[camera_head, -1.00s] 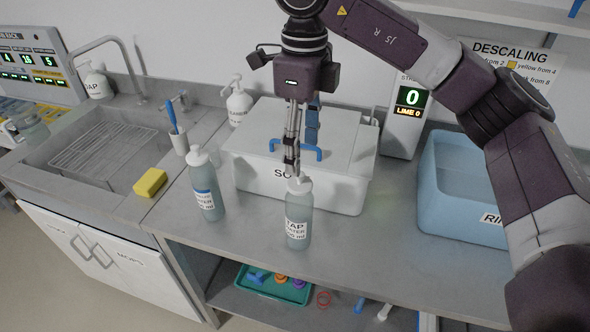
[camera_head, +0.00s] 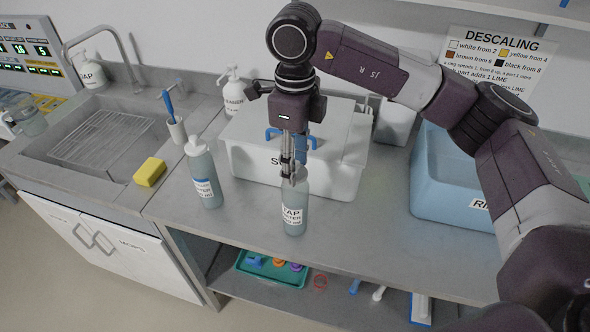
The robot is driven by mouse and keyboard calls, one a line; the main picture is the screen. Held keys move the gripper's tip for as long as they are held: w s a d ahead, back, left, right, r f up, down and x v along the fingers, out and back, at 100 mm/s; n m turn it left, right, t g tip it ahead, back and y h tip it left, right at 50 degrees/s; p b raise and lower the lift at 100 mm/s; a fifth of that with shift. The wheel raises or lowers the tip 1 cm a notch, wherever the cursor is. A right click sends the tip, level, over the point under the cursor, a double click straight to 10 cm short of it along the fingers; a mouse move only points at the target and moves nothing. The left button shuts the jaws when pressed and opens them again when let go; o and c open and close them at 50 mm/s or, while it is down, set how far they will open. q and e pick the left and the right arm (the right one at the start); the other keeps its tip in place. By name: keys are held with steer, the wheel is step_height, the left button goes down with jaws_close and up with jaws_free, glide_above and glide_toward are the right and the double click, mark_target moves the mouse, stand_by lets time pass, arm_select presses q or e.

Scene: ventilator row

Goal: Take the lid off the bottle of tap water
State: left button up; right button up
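The bottle of tap water (camera_head: 293,214), a clear grey-blue bottle labelled TAP WATER, stands upright on the counter, in front of the white box. Its white lid (camera_head: 300,174) is partly hidden behind the fingers. My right gripper (camera_head: 289,180) points down from above, with its fingertips at the lid in the picture. The fingers look close together and overlap the lid, so I cannot tell whether they grip it or are still apart. My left gripper is not in view.
A similar bottle with a blue-banded label (camera_head: 205,178) stands to the left. A white box with blue handles (camera_head: 340,180) is close behind the tap water. A blue rinse tub (camera_head: 432,190) is at right, a yellow sponge (camera_head: 149,172) by the sink. The front counter is clear.

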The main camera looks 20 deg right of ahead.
steer(key=shift+c, duration=1.1)
steer(key=shift+r, duration=0.15)
